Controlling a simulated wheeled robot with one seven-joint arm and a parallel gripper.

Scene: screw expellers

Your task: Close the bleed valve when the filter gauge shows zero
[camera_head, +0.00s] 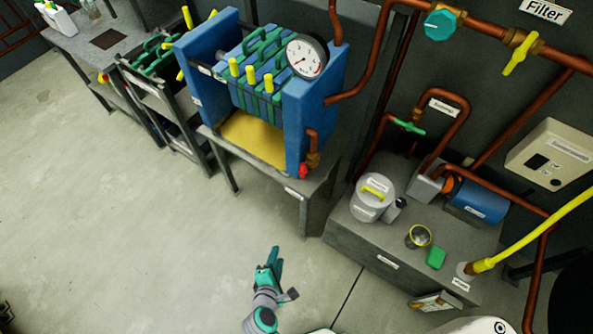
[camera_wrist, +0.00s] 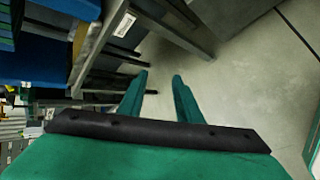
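A round white gauge (camera_head: 306,57) sits on the right end of the blue filter press (camera_head: 310,110). Its needle is too small to read. A small valve with a red handle (camera_head: 303,171) is on the copper pipe low on the press's right end. A yellow-handled valve (camera_head: 522,52) is on the pipe under the "Filter" sign, and a green-handled valve (camera_head: 408,126) is on a lower pipe. I cannot read which is the bleed valve. My gripper (camera_head: 274,262) is over the floor in front of the press table, apart from all valves. In the wrist view my gripper (camera_wrist: 161,76) is open and empty.
The press stands on a grey table (camera_head: 268,175). A low grey bench (camera_head: 360,238) at right holds a pump, a lidded pot (camera_head: 372,197) and a green block (camera_head: 436,258). The floor at left is clear.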

